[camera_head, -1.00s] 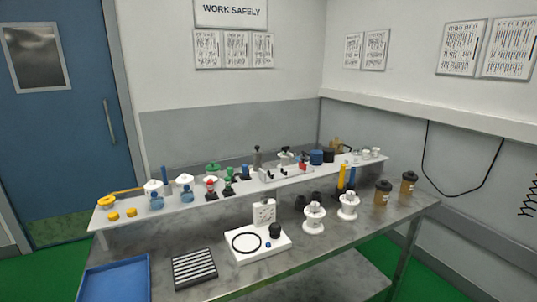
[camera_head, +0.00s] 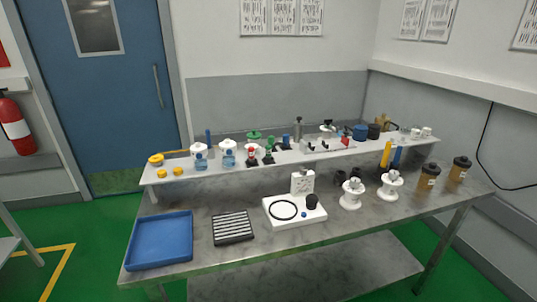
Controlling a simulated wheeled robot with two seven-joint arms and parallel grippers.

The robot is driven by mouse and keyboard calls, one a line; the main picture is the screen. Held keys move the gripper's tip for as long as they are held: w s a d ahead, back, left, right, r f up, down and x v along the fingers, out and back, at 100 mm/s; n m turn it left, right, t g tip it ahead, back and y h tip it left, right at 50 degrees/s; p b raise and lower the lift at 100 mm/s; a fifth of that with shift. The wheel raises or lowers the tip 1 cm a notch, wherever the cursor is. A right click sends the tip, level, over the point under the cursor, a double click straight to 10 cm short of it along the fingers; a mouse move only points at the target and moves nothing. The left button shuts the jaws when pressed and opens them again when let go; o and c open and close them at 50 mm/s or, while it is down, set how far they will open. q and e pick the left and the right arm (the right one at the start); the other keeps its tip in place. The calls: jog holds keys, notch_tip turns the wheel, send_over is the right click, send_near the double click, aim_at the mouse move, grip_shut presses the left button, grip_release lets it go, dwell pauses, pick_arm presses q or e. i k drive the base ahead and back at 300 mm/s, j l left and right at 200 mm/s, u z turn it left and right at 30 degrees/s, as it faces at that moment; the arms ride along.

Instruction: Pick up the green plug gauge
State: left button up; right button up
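Several green items stand near the middle of the raised shelf, small in view. One is a green wide-topped piece (camera_head: 254,135) at the back. In front of it stands a small green and black piece (camera_head: 268,156), beside a similar red and black one (camera_head: 252,157). Another green bit (camera_head: 271,142) shows just behind. I cannot tell which of these is the green plug gauge. Neither of my grippers is in view.
The shelf (camera_head: 160,203) runs along the back of a grey table (camera_head: 205,262). On the table are a blue tray (camera_head: 160,241), a black slotted block (camera_head: 232,227), a white device (camera_head: 295,219), white spools (camera_head: 351,194) and brown jars (camera_head: 428,177). The table's front strip is clear.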

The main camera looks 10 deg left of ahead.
aim_at(267, 148)
jog(key=i+l+u, duration=0.1)
jog(key=i+l, duration=0.2)
jog(key=i+l+u, duration=0.1)
jog(key=i+l, duration=0.25)
jog(key=i+l+u, duration=0.1)
jog(key=i+l, duration=0.15)
jog(key=l, duration=0.25)
jog(key=i+l+u, duration=0.1)
jog(key=i+l, duration=0.2)
jog(key=l, duration=0.1)
